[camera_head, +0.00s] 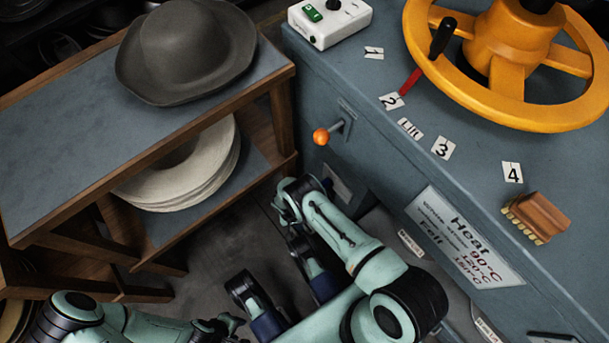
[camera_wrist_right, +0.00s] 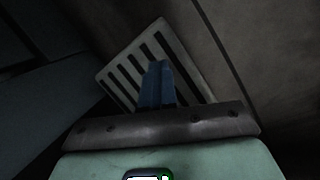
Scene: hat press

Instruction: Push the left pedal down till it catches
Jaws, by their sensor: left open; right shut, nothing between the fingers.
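In the right wrist view a pale, slotted metal plate (camera_wrist_right: 125,72), which looks like a pedal, lies beyond my right gripper (camera_wrist_right: 160,68). The shut blue fingers overlap its middle and lower edge, with nothing between them. I cannot tell whether they touch it, or which pedal it is. In the head view my right arm reaches down beside the press cabinet (camera_head: 375,160), and its fingertips are hidden below the wrist. My left gripper (camera_head: 228,324) is open and empty at the bottom of the head view, away from the cabinet.
A wooden shelf unit (camera_head: 100,150) on the left carries a grey hat (camera_head: 190,50) and pale hat forms (camera_head: 190,170). An orange-knobbed lever (camera_head: 321,136) sticks out of the cabinet. A yellow handwheel (camera_head: 505,75), control box (camera_head: 332,20) and brush (camera_head: 536,215) are on top.

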